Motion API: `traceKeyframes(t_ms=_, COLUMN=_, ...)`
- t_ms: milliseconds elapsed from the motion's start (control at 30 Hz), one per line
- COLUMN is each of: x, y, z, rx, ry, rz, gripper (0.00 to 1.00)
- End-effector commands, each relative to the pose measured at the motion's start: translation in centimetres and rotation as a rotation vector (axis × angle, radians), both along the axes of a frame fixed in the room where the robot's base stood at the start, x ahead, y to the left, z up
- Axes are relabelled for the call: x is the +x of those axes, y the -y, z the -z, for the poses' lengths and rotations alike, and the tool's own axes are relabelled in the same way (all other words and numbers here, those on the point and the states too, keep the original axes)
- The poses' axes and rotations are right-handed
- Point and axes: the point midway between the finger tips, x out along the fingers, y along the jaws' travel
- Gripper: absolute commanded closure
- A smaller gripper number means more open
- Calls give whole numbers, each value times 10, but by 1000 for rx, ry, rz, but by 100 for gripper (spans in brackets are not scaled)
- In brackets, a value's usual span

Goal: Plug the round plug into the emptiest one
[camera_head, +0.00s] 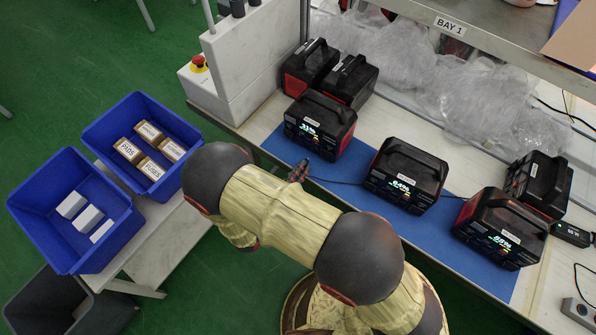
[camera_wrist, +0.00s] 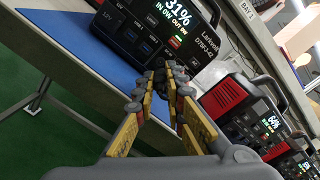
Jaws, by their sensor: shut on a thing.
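The power station on the left reads 31% (camera_head: 318,127); its front panel also fills the top of the wrist view (camera_wrist: 130,30). The middle power station reads 64% (camera_head: 405,175), and the front right power station (camera_head: 500,228) shows a percentage in the fifties. My gripper (camera_head: 299,171) is just in front of the 31% station's lower front. In the wrist view my gripper (camera_wrist: 170,78) is shut on a small dark plug at its fingertips, mostly hidden by the fingers. The fingertips overlap the lower front panel; I cannot tell whether the plug touches it.
A dark cable (camera_head: 335,182) runs right from my gripper along the blue mat (camera_head: 375,215). Two stations stand behind the 31% one, and another (camera_head: 540,180) at right. An adapter (camera_head: 570,234) lies far right. Blue bins (camera_head: 75,255) with boxes stand left. Plastic-wrapped goods line the back.

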Motion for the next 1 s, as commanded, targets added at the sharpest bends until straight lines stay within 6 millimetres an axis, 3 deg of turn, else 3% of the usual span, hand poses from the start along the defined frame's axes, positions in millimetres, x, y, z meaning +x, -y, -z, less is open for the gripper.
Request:
traceKeyframes(t_ms=533, x=31, y=24, z=0, rx=1, ry=0, rz=4, gripper=100)
traceKeyframes(t_ms=1000, x=32, y=24, z=-1, rx=0, ry=-1, rz=2, gripper=100)
